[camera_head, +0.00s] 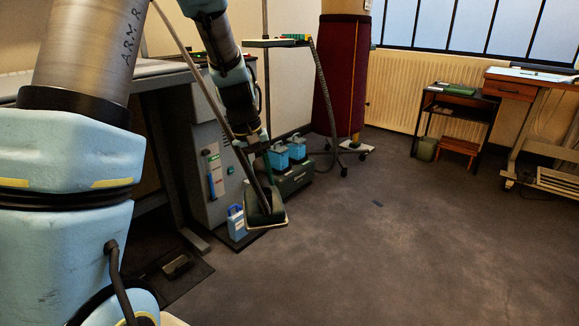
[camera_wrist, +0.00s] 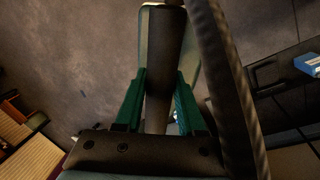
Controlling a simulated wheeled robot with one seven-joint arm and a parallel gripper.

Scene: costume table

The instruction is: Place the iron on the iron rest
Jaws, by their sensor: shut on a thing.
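The iron (camera_head: 264,207) hangs in the air below my gripper (camera_head: 256,143) in the head view, dark with a pale-edged sole. In the wrist view, the green fingers of my gripper (camera_wrist: 161,80) are closed on both sides of the iron's dark handle (camera_wrist: 164,45). The pale edge of the sole shows behind the handle. A cord or hose runs up from the iron. A small raised platform (camera_head: 262,43) with green and red items stands behind my arm; I cannot tell whether it is the iron rest.
A blue-and-white container (camera_head: 236,222) is on the floor near the iron, with more blue containers (camera_head: 297,149) behind. A dark red column (camera_head: 341,75) stands farther back.

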